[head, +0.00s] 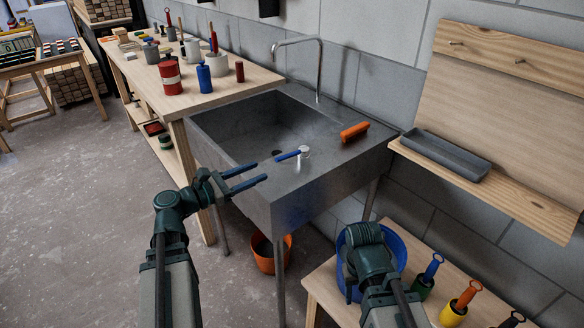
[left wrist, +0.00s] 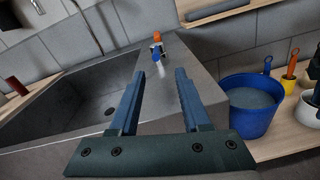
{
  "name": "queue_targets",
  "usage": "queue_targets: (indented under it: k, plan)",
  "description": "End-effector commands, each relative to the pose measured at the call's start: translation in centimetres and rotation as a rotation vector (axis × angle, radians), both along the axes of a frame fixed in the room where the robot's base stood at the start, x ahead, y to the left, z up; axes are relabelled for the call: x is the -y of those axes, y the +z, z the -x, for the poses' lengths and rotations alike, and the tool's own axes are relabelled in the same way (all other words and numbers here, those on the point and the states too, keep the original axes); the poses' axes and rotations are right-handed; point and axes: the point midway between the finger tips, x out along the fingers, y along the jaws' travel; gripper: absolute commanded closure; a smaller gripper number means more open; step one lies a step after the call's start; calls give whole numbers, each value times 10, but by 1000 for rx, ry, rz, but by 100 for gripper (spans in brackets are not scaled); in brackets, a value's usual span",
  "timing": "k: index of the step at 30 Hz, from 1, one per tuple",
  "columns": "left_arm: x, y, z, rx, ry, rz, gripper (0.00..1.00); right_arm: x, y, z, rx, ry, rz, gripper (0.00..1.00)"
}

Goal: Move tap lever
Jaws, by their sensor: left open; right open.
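The tap lever (head: 287,155) is a blue bar on a short metal mount (head: 304,152) on the right ledge of the grey sink (head: 240,165). In the head view it points left toward the basin. In the left wrist view the lever (left wrist: 155,54) shows end-on, beyond the fingertips. My left gripper (head: 262,172) is open and empty, near the sink's front rim, short of the lever and apart from it. Its blue fingers also show in the left wrist view (left wrist: 160,73). My right gripper (head: 352,290) is low, by the blue bucket, its fingers mostly hidden.
An orange brush (head: 354,132) lies on the ledge behind the lever. A curved spout (head: 318,65) rises at the sink's back. A blue bucket (head: 396,248) and several brushes stand on the right bench (head: 330,295). An orange bucket (head: 268,262) is under the sink.

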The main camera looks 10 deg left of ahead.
Motion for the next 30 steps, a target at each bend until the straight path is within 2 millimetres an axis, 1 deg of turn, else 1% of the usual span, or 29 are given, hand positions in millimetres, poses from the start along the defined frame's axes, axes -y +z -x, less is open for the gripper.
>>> queue_targets:
  k: [1,3,8,11,18,24,30]
  plan:
    - [-5,0,0,1,12,20,53,0,-3,0,0,0,0,50]
    - [-7,2,0,1,16,32,53,0,-3,0,0,0,0,50]
    - [-3,3,-5,1,14,31,53,0,-2,0,0,0,0,50]
    - [5,3,-14,1,11,30,53,0,-2,0,0,0,0,50]
    - [36,2,-52,1,9,29,53,0,-2,0,0,0,0,50]
    - [59,2,-82,1,10,28,53,0,-2,0,0,0,0,50]
    - [75,2,-100,1,12,28,53,0,-2,0,0,0,0,50]
